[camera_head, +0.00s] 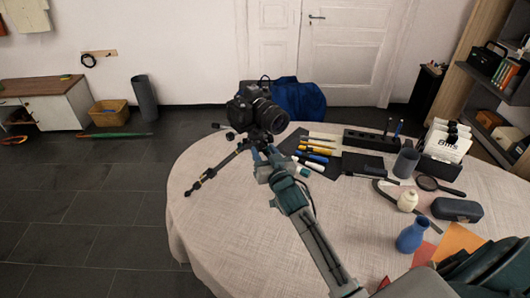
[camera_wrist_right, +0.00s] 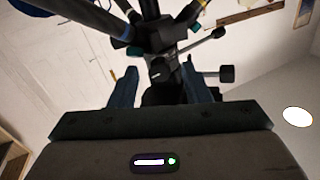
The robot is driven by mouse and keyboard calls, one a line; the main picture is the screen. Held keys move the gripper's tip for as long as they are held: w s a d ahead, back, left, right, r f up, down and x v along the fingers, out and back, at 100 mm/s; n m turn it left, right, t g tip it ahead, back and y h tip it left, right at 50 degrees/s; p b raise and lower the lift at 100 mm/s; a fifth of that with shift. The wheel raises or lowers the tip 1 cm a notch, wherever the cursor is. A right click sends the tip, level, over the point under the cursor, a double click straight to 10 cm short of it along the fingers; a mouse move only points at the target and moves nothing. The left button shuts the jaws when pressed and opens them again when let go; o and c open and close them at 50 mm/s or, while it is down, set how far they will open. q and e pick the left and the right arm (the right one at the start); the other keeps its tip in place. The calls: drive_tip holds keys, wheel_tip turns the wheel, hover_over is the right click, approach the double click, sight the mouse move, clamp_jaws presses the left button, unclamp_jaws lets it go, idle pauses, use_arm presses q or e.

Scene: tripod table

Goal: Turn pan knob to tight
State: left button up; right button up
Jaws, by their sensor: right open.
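A black camera (camera_head: 262,108) sits on a dark tripod (camera_head: 215,170) standing on the round table. My right gripper (camera_head: 261,152) reaches up to the tripod head, just below the camera. In the right wrist view my right gripper (camera_wrist_right: 164,85) is open, one finger on each side of the tripod head. A small dark knob (camera_wrist_right: 161,70) shows between the fingers, with no clear contact. Another knob on a thin rod (camera_wrist_right: 227,73) sticks out to the right, beyond the right finger. I cannot tell for sure which one is the pan knob. My left gripper is not in view.
The table (camera_head: 215,235) is bare at its left front. Pens and tools lie on a dark mat (camera_head: 325,150) right of the tripod.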

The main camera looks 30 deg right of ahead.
clamp_jaws()
drive_tip(key=shift+f+m+b, duration=0.1)
drive_tip(key=shift+m+b, duration=0.2)
drive_tip(key=shift+b, duration=0.1)
drive_tip(key=shift+m, duration=0.5)
unclamp_jaws()
